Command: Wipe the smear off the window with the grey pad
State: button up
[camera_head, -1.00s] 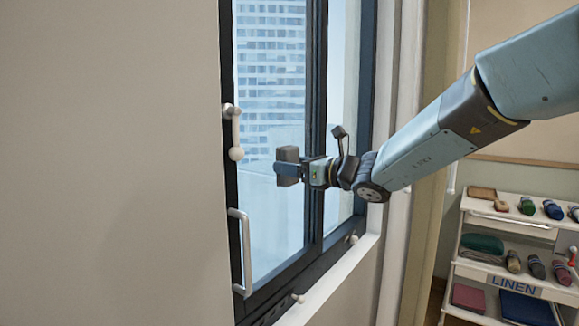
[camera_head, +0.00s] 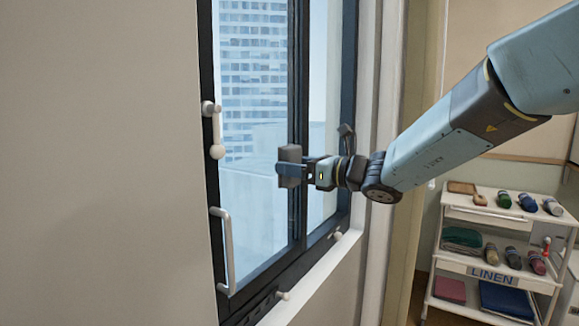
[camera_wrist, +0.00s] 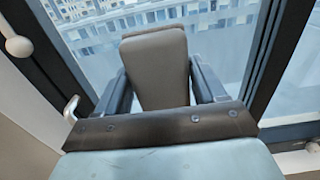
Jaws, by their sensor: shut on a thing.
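The grey pad (camera_head: 290,166) is held at the end of my arm, in front of the window's dark middle frame bar. My gripper (camera_head: 296,172) is shut on it. In the wrist view the grey pad (camera_wrist: 157,68) stands between the two dark fingers of my gripper (camera_wrist: 160,88). The window (camera_head: 258,200) has dark frames and tall panes, with a building outside. I cannot tell whether the pad touches the glass. I cannot make out a smear on the panes in either view.
A white handle (camera_head: 225,250) and a white knobbed latch (camera_head: 213,130) stick out from the window's left frame. A white sill (camera_head: 315,275) runs below. A linen trolley (camera_head: 490,268) with folded and rolled cloths stands at the right.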

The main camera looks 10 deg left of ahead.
jog(key=shift+d, duration=0.1)
jog(key=shift+v, duration=1.35)
